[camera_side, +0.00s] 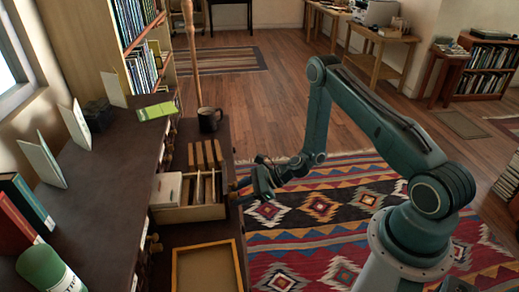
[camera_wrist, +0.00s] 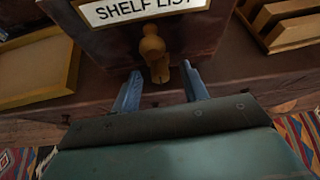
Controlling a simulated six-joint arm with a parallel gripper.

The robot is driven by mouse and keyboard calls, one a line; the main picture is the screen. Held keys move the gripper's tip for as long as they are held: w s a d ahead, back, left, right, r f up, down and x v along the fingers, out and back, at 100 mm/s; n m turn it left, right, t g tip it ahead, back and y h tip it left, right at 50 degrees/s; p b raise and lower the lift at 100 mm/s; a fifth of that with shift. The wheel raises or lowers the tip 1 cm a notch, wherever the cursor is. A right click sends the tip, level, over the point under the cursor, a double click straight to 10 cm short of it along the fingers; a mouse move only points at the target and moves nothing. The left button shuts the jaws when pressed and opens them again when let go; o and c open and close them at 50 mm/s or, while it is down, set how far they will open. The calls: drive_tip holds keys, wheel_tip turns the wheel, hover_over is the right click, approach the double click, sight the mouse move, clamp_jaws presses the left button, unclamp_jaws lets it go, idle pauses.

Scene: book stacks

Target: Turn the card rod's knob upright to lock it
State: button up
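The card drawer (camera_side: 207,213) stands on the dark cabinet's lower ledge in the side view, with cards and dividers inside. In the wrist view its dark front (camera_wrist: 110,42) carries a white "SHELF LIST" label (camera_wrist: 140,8). Below the label is a tan wooden knob (camera_wrist: 152,45), with a narrower tan part (camera_wrist: 160,71) under its round head. I cannot tell how the knob is turned. My gripper (camera_wrist: 162,84) is open, its blue fingers apart on either side below the knob, with nothing between the tips. In the side view my gripper (camera_side: 246,190) is at the drawer's right end.
A shallow wood-rimmed tray (camera_side: 177,270) lies on the near side of the drawer. Several wooden blocks (camera_side: 205,153) lie on its far side, with a dark mug (camera_side: 209,120) beyond. Books and cards stand on the upper top (camera_side: 110,185) at left. Open floor and a patterned rug lie right.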

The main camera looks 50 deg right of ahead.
drive_tip(key=v, duration=1.3)
drive_tip(key=shift+s+d+r, duration=0.2)
drive_tip(key=shift+s+d, duration=0.05)
drive_tip(key=shift+d, duration=0.05)
drive_tip(key=shift+r, duration=0.1)
